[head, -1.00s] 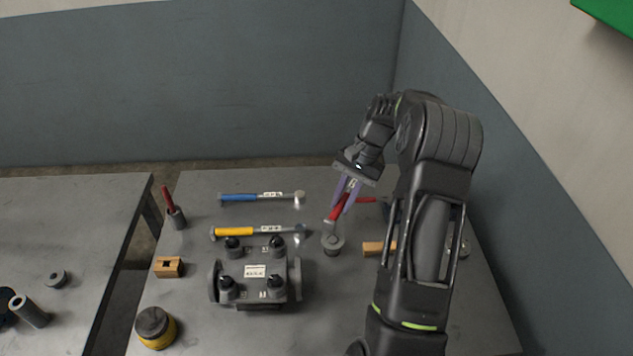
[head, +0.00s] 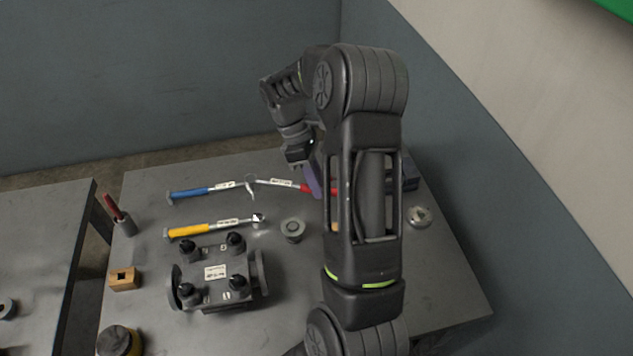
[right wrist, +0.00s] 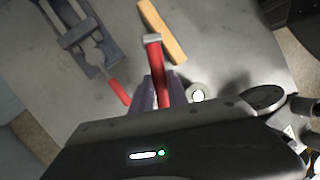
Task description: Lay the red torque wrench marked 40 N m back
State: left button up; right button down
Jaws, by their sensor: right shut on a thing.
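My right gripper (head: 313,183) is shut on a red-handled torque wrench (head: 304,187). The wrench points left in the head view, its pale label and metal head showing near the blue wrench's (head: 194,193) head. I cannot tell whether it touches the table, and its label is too small to read. The right wrist view shows its red handle (right wrist: 156,66), with a grey end, between the fingers. A second red handle (right wrist: 118,92) lies beside a grey clamp-like tool (right wrist: 88,35). A yellow wrench (head: 200,230) lies nearer. My left gripper is not in view.
A round grey part (head: 293,229) stands right of the yellow wrench. A grey fixture (head: 217,272) with black knobs is in front. A wooden block (right wrist: 163,32) lies past the gripper. A cup with a red tool (head: 124,224) stands left. My right arm hides the table's right middle.

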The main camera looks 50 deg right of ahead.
jog(key=shift+f, duration=3.4)
jog(key=shift+f+b, duration=0.35)
jog(key=shift+f, duration=0.15)
jog(key=c, duration=1.2)
grip_release()
jog(key=b+v, duration=0.2)
jog(key=v, duration=0.5)
jog(key=shift+w+r, duration=0.2)
jog(key=shift+r, duration=0.15)
